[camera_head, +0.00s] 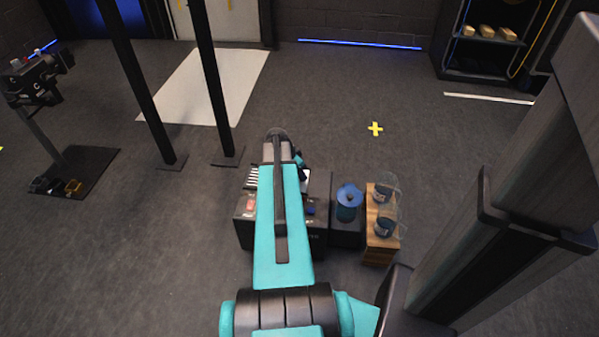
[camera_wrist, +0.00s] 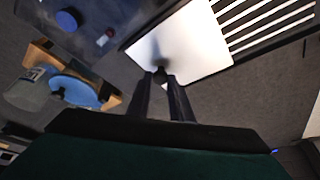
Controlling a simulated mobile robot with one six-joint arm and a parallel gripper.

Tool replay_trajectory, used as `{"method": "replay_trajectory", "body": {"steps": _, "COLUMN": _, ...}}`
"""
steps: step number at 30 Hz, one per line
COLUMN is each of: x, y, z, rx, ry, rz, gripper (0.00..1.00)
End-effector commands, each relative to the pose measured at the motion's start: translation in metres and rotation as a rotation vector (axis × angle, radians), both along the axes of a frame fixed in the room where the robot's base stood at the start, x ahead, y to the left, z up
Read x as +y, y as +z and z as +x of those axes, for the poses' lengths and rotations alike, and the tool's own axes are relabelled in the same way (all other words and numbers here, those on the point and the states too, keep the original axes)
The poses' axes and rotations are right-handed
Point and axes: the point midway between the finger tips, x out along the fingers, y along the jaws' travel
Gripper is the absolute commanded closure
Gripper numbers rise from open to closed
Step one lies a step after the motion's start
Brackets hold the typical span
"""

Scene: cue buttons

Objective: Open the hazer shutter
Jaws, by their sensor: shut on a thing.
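The hazer shutter looks like a plain white plate (camera_wrist: 195,45) in the wrist view, with a small dark knob (camera_wrist: 160,74) near its lower left edge. My gripper (camera_wrist: 164,84) is shut on this knob, a fingertip on either side. White slats with dark gaps (camera_wrist: 265,22) show uncovered to the right of the plate. In the head view my arm hides the gripper and most of the plate; a few slats (camera_head: 252,178) show left of the arm, on top of the dark console (camera_head: 243,236).
The console bears a red button (camera_head: 250,204) and a blue button (camera_head: 311,209). A blue-lidded container (camera_head: 348,198) and a wooden crate (camera_head: 381,253) with glass vessels stand close on its right. Dark posts (camera_head: 213,75) rise behind. Open floor lies left.

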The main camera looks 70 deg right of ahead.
Motion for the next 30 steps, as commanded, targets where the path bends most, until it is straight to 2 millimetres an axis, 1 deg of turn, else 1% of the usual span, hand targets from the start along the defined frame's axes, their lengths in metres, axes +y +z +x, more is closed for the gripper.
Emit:
{"method": "replay_trajectory", "body": {"steps": 2, "x": -0.001, "y": 0.001, "z": 0.003, "rx": -0.003, "ry": 0.007, "rz": -0.007, "gripper": 1.00}}
{"method": "replay_trajectory", "body": {"steps": 3, "x": -0.001, "y": 0.001, "z": 0.004, "rx": -0.003, "ry": 0.008, "rz": -0.007, "gripper": 0.74}}
{"method": "replay_trajectory", "body": {"steps": 5, "x": 0.000, "y": 0.001, "z": 0.004, "rx": -0.003, "ry": 0.008, "rz": -0.006, "gripper": 0.64}}
{"method": "replay_trajectory", "body": {"steps": 6, "x": 0.000, "y": 0.001, "z": 0.004, "rx": -0.002, "ry": 0.008, "rz": -0.006, "gripper": 0.62}}
{"method": "replay_trajectory", "body": {"steps": 15, "x": 0.002, "y": 0.001, "z": 0.004, "rx": -0.002, "ry": 0.007, "rz": -0.002, "gripper": 0.62}}
{"method": "replay_trajectory", "body": {"steps": 20, "x": 0.004, "y": 0.007, "z": 0.005, "rx": -0.001, "ry": 0.007, "rz": -0.002, "gripper": 0.62}}
{"method": "replay_trajectory", "body": {"steps": 26, "x": 0.011, "y": 0.027, "z": 0.009, "rx": -0.003, "ry": 0.007, "rz": -0.003, "gripper": 0.62}}
{"method": "replay_trajectory", "body": {"steps": 30, "x": 0.019, "y": 0.047, "z": 0.013, "rx": -0.003, "ry": 0.008, "rz": -0.004, "gripper": 0.62}}
